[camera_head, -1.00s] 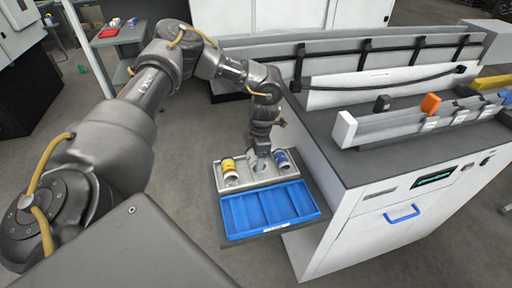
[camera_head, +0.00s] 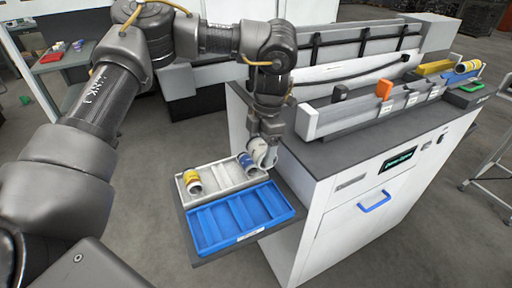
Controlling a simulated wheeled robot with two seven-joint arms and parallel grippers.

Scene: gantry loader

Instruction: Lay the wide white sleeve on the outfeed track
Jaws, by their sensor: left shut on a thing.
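My left gripper (camera_head: 266,138) is shut on the wide white sleeve (camera_head: 261,155), which it holds above the right end of the pale grey tray, beside the machine's left edge. The fingers partly hide the sleeve. A yellow-banded sleeve (camera_head: 192,182) and a blue-banded sleeve (camera_head: 246,160) sit in the grey tray (camera_head: 222,184). A long grey track (camera_head: 355,117) runs along the machine top; whether it is the outfeed track I cannot tell. Another sleeve with a yellow band (camera_head: 467,67) lies at its far right end, near a blue piece. My right gripper is out of view.
A blue compartment tray (camera_head: 240,220) is empty in front of the grey one. An orange block (camera_head: 384,89) and a black block (camera_head: 340,93) stand behind the track. A black cable (camera_head: 345,72) hangs along the back panel. The dark countertop (camera_head: 345,152) before the track is clear.

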